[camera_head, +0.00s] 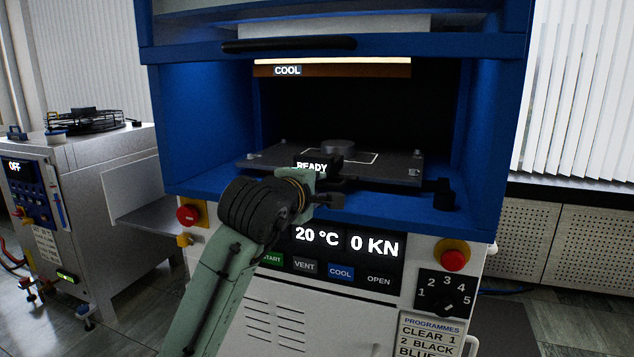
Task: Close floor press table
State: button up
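The floor press (183,125) is a blue and white cabinet with an open chamber in front of me. Its table (405,170) is a dark flat plate low in the chamber, with small posts near its corners and a white outline on top. A grey round piece (338,147) sits on the plate. My gripper (325,178) is at the table's front edge, near the "READY" label. My wrist partly hides that edge, so I cannot tell whether the fingers touch it or are open. A dark handle (288,45) runs along the blue frame above the opening.
The press panel (340,246) shows 20 °C and 0 KN. Red stop buttons (188,214) (454,260) and a dial (447,294) flank it. A grey machine (85,165) with a black fan-like top stands left. Perforated panels (575,235) are at right.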

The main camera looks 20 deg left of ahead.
jog(key=shift+c, duration=0.5)
grip_shut()
dwell(0.3)
